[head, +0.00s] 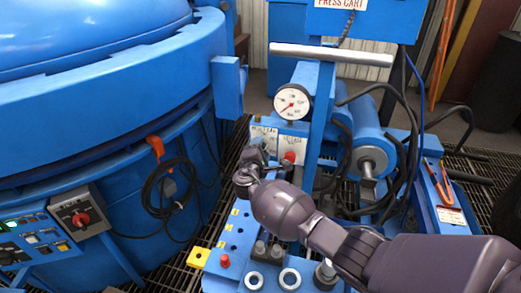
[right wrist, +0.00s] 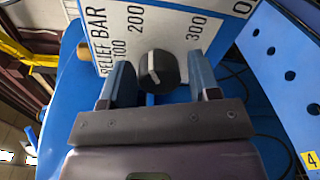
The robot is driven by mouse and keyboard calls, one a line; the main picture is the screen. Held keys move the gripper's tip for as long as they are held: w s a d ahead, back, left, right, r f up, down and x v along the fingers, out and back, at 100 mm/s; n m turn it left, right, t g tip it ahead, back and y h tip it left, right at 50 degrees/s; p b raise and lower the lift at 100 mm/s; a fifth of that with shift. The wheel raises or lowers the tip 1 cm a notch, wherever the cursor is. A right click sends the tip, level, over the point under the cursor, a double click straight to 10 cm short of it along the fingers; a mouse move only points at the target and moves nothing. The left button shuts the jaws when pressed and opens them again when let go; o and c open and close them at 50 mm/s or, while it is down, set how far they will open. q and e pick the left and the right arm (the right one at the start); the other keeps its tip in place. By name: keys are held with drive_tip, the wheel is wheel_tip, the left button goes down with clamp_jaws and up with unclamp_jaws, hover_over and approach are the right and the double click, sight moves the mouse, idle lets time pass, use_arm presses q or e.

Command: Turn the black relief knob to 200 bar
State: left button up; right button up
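The black relief knob (right wrist: 158,70) sits on a white scale plate (right wrist: 160,28) marked RELIEF BAR, with 100, 200 and 300 legible. Its pale pointer line points up and slightly left, roughly toward the 200; the exact reading is hard to tell. My right gripper (right wrist: 160,88) has one finger on each side of the knob. A narrow gap shows at the right finger; contact at the left finger is unclear. In the head view my right gripper (head: 250,172) is at the panel and hides the knob. My left gripper is out of view.
A round pressure gauge (head: 292,102) with a red needle pointing lower left stands above the plate. A red knob (head: 290,157) is just right of my gripper. A blue console (head: 225,255) with fittings lies below. The large blue furnace (head: 100,110) fills the left.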

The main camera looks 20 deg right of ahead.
drive_tip(key=shift+o, duration=0.5)
drive_tip(key=shift+s+a, duration=0.15)
drive_tip(key=shift+s, duration=0.05)
drive_tip(key=p+v, duration=0.2)
drive_tip(key=v, duration=0.8)
drive_tip(key=shift+a, duration=0.15)
drive_tip(key=shift+s, duration=0.1)
